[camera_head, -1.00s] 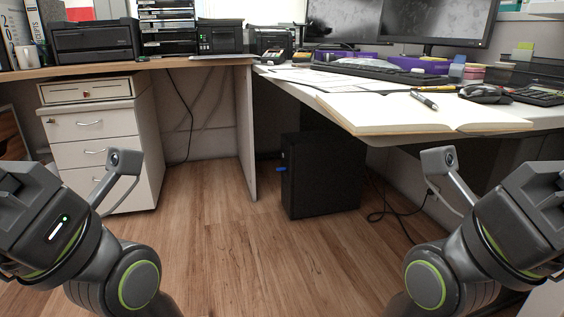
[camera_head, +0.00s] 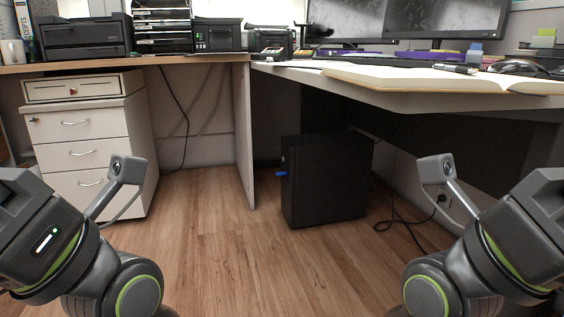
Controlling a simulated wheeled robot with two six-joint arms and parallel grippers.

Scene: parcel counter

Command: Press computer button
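The computer (camera_head: 326,180) is a black tower standing on the wooden floor under the right desk, near the middle of the view. Parts of my left and right arms show at the lower left and lower right, well apart from the computer. The fingers of both grippers are out of the frame.
The right desk (camera_head: 400,98) overhangs the computer. A desk panel (camera_head: 243,135) stands to its left, with a white drawer cabinet (camera_head: 85,150) farther left. A black cable (camera_head: 400,222) lies on the floor at right. The wooden floor (camera_head: 225,255) in front is clear.

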